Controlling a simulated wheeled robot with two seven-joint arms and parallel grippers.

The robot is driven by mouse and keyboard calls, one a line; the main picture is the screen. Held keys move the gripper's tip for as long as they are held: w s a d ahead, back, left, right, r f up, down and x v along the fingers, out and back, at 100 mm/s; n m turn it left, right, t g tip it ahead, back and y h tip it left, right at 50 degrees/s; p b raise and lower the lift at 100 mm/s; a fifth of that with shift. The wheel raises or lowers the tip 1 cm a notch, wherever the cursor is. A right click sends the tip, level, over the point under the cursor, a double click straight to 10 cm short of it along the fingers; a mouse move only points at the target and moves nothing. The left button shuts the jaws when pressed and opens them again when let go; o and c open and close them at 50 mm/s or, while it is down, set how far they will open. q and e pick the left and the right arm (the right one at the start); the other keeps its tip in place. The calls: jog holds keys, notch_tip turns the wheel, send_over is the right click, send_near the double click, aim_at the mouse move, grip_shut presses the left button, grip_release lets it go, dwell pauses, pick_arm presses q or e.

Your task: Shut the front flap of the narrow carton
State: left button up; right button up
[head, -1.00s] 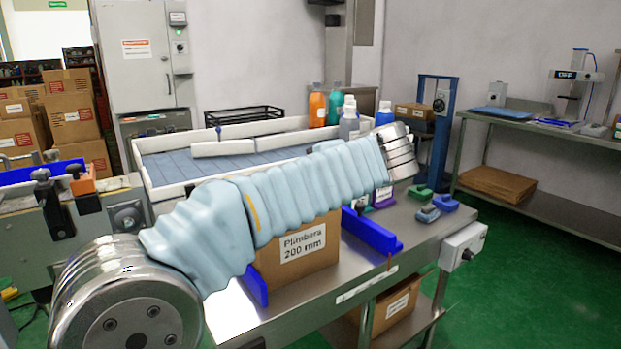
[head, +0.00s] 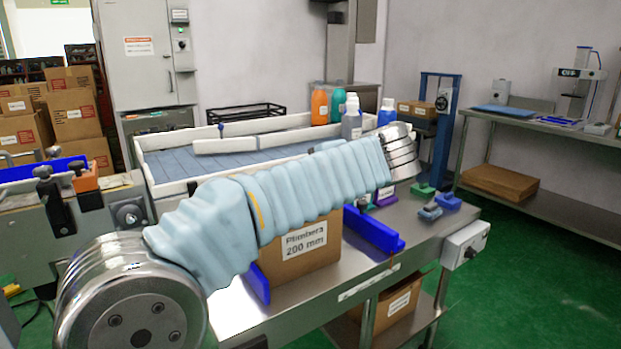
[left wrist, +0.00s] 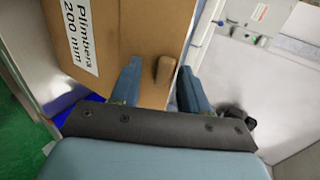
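The brown carton (head: 322,252), labelled "Plimbera 200 mm", stands on the steel bench behind my left arm, between blue guides. My arm's pale blue sleeve covers its top, so the front flap cannot be made out in the head view. In the left wrist view the carton's labelled face (left wrist: 120,30) fills the upper left, with a rounded brown tab (left wrist: 165,70) near its edge. My left gripper (left wrist: 159,67) is open, one finger over the carton face and the other beyond its edge, the tab between them. Contact cannot be told. My right gripper is not in view.
Blue guides (head: 374,232) flank the carton. A grey switch box (head: 466,246) juts from the bench's front edge.

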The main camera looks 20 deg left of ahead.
pick_arm(q)
jog(key=shift+r, duration=0.1)
jog(key=v, duration=1.3)
jog(key=shift+s+d+p, duration=0.3)
jog(key=shift+p, duration=0.15)
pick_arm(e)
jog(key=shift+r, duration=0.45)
